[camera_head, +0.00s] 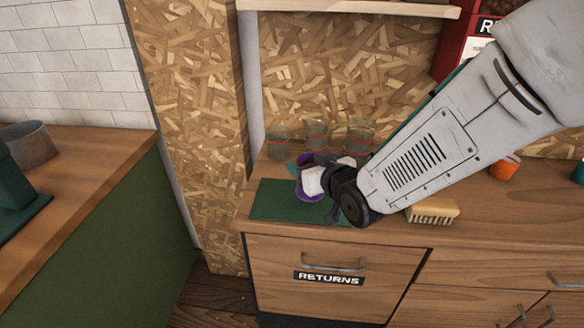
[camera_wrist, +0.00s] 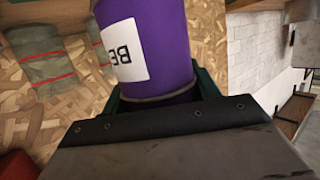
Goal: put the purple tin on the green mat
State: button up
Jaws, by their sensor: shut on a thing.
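The purple tin (camera_head: 306,193) has a white label and is in my gripper (camera_head: 313,187), over the right part of the green mat (camera_head: 272,203). In the wrist view, the purple tin (camera_wrist: 165,45) stands between the green fingers of my gripper (camera_wrist: 162,92), which is shut on it. Its label shows the letters "BE". The gripper and arm hide part of the tin and the mat's right end. I cannot tell whether the tin's base touches the mat.
Several glass jars (camera_head: 318,134) stand behind the mat against the chipboard wall. A wooden brush (camera_head: 433,211) lies to the right, and an orange cup (camera_head: 504,168) is farther right. The drawer below is labelled "RETURNS" (camera_head: 329,278). The mat's left part is clear.

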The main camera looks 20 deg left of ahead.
jog(key=shift+w+a, duration=0.25)
jog(key=shift+a, duration=0.25)
jog(key=shift+w+a, duration=0.25)
jog(key=shift+a, duration=0.2)
jog(key=shift+w+a+f, duration=0.1)
jog(key=shift+a+f, duration=0.1)
jog(key=shift+f, duration=0.75)
jog(key=shift+w+a+f, duration=0.1)
jog(key=shift+a+f, duration=0.05)
jog(key=shift+f, duration=0.75)
jog(key=shift+f, duration=0.2)
jog(key=o, duration=1.2)
jog(key=shift+c, duration=0.2)
